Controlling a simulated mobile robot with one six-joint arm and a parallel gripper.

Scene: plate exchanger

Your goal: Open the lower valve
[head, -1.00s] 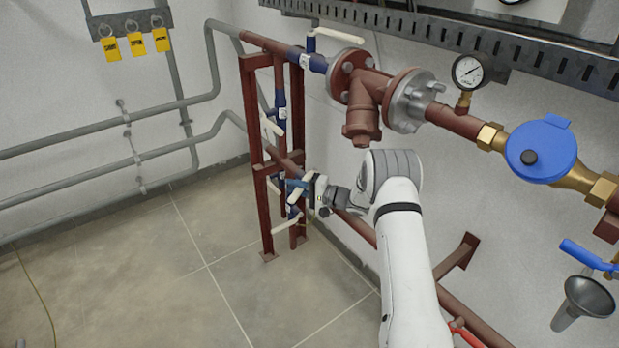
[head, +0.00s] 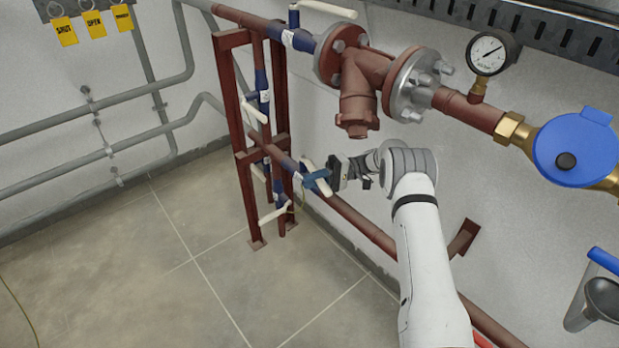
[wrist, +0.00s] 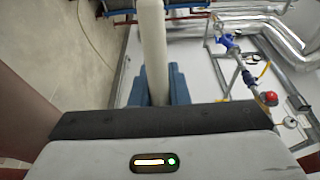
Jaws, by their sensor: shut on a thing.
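The lower valve (head: 297,172) is a blue body on the lower red-brown pipe, just right of the red frame. Its long white handle (head: 307,164) slants from upper left to lower right in the head view. My gripper (head: 319,181) has its blue fingers around this handle and is shut on it. In the wrist view the white handle (wrist: 152,45) runs up the picture between the blue fingers (wrist: 155,86). The handle's near end is hidden by the gripper body.
Other white handles show on the upper pipe (head: 325,9), the vertical pipe (head: 254,112) and low on the frame (head: 274,214). A red-brown strainer (head: 357,95) and flanges hang above my arm. A pressure gauge (head: 489,52) is at right. The floor (head: 130,260) at left is clear.

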